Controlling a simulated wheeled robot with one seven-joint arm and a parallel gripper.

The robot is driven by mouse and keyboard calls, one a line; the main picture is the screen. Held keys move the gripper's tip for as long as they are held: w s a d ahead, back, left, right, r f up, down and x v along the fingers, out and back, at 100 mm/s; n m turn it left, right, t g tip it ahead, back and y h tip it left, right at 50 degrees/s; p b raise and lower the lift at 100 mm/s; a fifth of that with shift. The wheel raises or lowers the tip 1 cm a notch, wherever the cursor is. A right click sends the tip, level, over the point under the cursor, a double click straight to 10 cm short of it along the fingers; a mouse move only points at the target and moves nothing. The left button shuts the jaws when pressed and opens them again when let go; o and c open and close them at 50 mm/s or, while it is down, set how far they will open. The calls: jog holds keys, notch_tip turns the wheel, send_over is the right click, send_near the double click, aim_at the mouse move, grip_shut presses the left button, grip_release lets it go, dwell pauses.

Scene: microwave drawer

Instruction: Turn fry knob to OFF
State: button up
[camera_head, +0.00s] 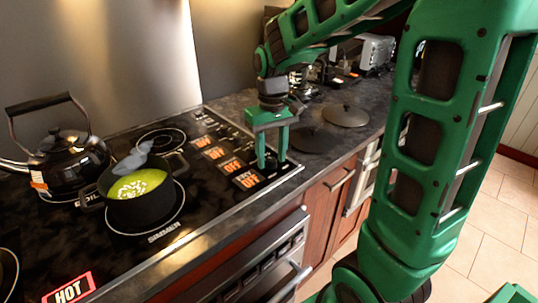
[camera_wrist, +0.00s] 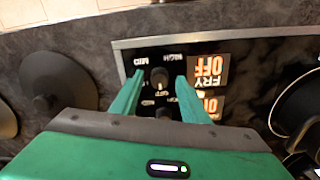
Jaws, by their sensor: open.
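The fry knob (camera_wrist: 158,78) is a small round black knob in the wrist view, beside the "FRY OFF" label (camera_wrist: 208,68). That label also shows in the head view (camera_head: 247,180), at the near right end of the cooktop panel. My gripper (camera_head: 273,165) points down over this end of the panel. In the wrist view, my gripper (camera_wrist: 160,77) is open, with one green finger on each side of the knob. I cannot tell whether either finger touches it. The knob's pointer direction is too small to read surely.
A second knob (camera_wrist: 163,112) sits close by, partly hidden by my gripper. A black pot of green soup (camera_head: 138,198) and a black kettle (camera_head: 68,160) stand on the cooktop (camera_head: 215,222). Two round lids (camera_head: 346,115) lie on the counter. A toaster (camera_head: 376,52) stands behind.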

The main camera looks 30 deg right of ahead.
aim_at(272, 159)
notch_tip(272, 159, up, 11)
jog(key=shift+f, duration=0.15)
dwell(0.4)
jog(key=shift+d, duration=0.1)
jog(key=s+d+f+m, duration=0.2)
jog(key=s+d+f, duration=0.1)
jog(key=s, duration=0.4)
jog(key=s+d+f+m, duration=0.2)
jog(key=s+d+f, duration=0.1)
jog(key=s, duration=0.5)
jog(key=s+d+f+m, duration=0.2)
jog(key=s+d+f, duration=0.1)
jog(key=s, duration=0.5)
jog(key=shift+s+f, duration=0.25)
jog(key=shift+f, duration=0.3)
jog(key=shift+w+f, duration=0.25)
jog(key=shift+w, duration=0.4)
